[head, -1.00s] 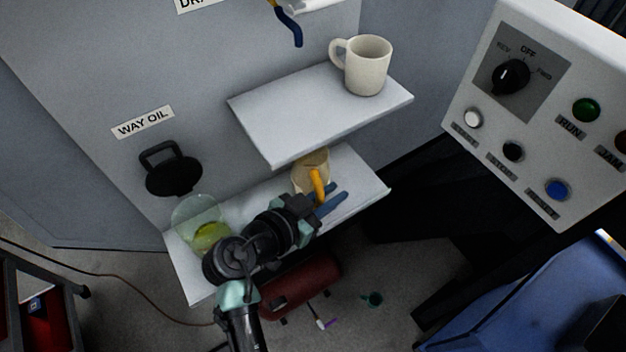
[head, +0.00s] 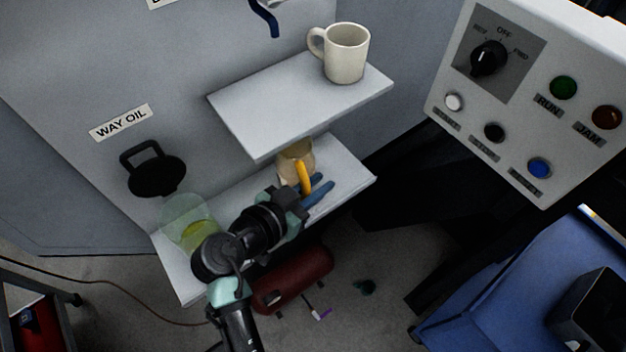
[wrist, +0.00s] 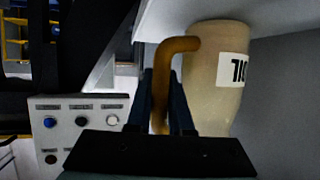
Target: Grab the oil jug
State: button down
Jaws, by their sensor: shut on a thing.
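The oil jug (head: 291,153) is a tan vessel with an orange handle, standing on the lower shelf (head: 345,168), partly under the upper shelf. In the wrist view the jug (wrist: 215,95) shows part of a black-lettered white label, and its orange handle (wrist: 160,85) runs down between my fingers. My gripper (head: 318,186), with blue fingers, is shut on the handle; it also shows in the wrist view (wrist: 167,105). The jug looks upright. Its base is hidden, so I cannot tell whether it touches the shelf.
A cream mug (head: 346,54) stands on the upper shelf (head: 290,105), close above the jug. A clear container with yellow-green liquid (head: 198,234) stands at the lower shelf's left end, beside my arm. A control panel (head: 530,90) is at right. A red cylinder (head: 295,280) lies below.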

jog(key=shift+r, duration=0.15)
jog(key=shift+s+d+r, duration=0.1)
jog(key=shift+s+r, duration=0.05)
jog(key=shift+r, duration=0.3)
notch_tip(320, 180, up, 5)
jog(key=s+d+b, duration=0.1)
jog(key=s+d, duration=1)
jog(key=s, duration=0.4)
jog(key=shift+s+d+r, duration=0.25)
jog(key=shift+s+r, duration=0.1)
jog(key=shift+r, duration=0.05)
